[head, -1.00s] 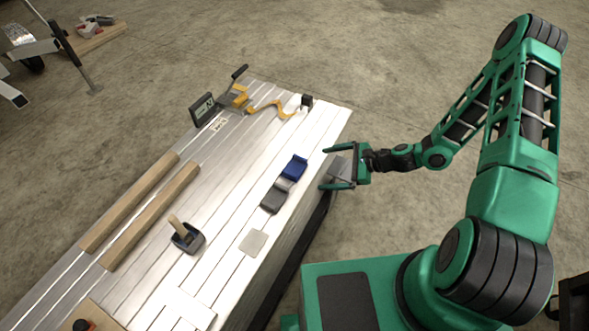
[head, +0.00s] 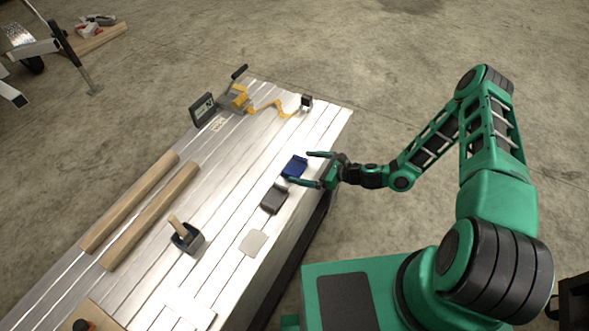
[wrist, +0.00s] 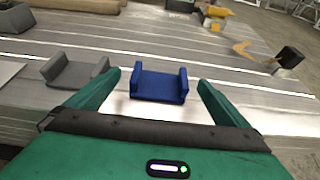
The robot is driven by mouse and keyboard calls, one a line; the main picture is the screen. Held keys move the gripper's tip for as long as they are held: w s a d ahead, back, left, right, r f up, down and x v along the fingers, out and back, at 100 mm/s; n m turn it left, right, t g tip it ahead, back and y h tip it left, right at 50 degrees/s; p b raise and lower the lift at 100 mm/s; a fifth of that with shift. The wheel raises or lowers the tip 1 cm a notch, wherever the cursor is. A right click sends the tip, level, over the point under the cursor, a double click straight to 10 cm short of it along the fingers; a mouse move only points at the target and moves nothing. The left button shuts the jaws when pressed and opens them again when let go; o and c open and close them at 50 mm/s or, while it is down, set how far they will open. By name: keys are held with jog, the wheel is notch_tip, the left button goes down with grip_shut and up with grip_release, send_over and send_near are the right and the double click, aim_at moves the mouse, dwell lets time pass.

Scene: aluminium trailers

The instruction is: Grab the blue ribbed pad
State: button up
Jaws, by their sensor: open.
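The blue ribbed pad (head: 294,166) lies on the aluminium trailer bed (head: 228,262) near its right edge. In the wrist view the blue pad (wrist: 158,86) has a flat middle with a raised end on each side, and it lies ahead, between the lines of the two fingers. My gripper (head: 306,168) is open and empty, its fingertips close to the pad's right side. In the wrist view my gripper (wrist: 160,82) has one green finger to each side of the pad. I cannot tell whether a finger touches it.
A similar dark grey pad (head: 273,199) lies just in front of the blue one, left of it in the wrist view (wrist: 75,69). A flat grey plate (head: 253,243), a brush-like tool (head: 187,237), two wooden beams (head: 150,215) and a yellow strap (head: 275,106) also lie on the bed.

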aim_at(295, 169)
jog(key=x, duration=0.5)
jog(key=shift+w, duration=0.1)
jog(key=c, duration=1.2)
